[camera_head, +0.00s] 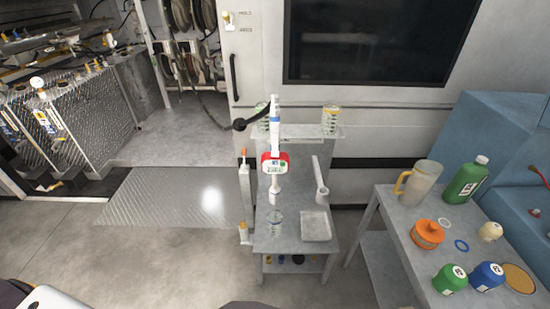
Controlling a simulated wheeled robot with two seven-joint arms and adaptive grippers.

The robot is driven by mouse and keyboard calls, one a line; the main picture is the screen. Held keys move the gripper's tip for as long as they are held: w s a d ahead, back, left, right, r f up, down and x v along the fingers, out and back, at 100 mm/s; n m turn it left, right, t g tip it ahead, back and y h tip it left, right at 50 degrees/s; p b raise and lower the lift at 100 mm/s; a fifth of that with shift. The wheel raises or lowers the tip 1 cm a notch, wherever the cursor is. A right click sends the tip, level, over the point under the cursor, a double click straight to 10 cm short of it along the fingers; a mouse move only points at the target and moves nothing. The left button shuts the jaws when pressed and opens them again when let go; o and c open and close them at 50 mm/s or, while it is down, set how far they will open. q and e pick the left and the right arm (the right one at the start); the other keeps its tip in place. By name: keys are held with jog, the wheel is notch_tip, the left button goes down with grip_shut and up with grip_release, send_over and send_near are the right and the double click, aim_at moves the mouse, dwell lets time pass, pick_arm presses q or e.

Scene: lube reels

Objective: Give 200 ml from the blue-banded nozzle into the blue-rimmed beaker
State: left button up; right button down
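A dispensing nozzle (275,126) with a blue band stands upright over the small grey cart. A red-framed meter (275,163) is on it, and its readout is too small to read. A clear beaker (275,225) sits on the cart's top at the front left, below the nozzle; I cannot tell its rim colour. A yellow-rimmed beaker (331,119) stands on the raised back shelf at the right. Another beaker (262,115) is partly hidden behind the nozzle at the shelf's left. Neither of my grippers is in view.
A pale tray (316,226) and a white cylinder (321,185) are on the cart (294,243). A black hose (218,118) reaches the nozzle from the left. The right table (412,231) holds a jug (421,183), green bottle (466,180) and several containers. Floor is open at left.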

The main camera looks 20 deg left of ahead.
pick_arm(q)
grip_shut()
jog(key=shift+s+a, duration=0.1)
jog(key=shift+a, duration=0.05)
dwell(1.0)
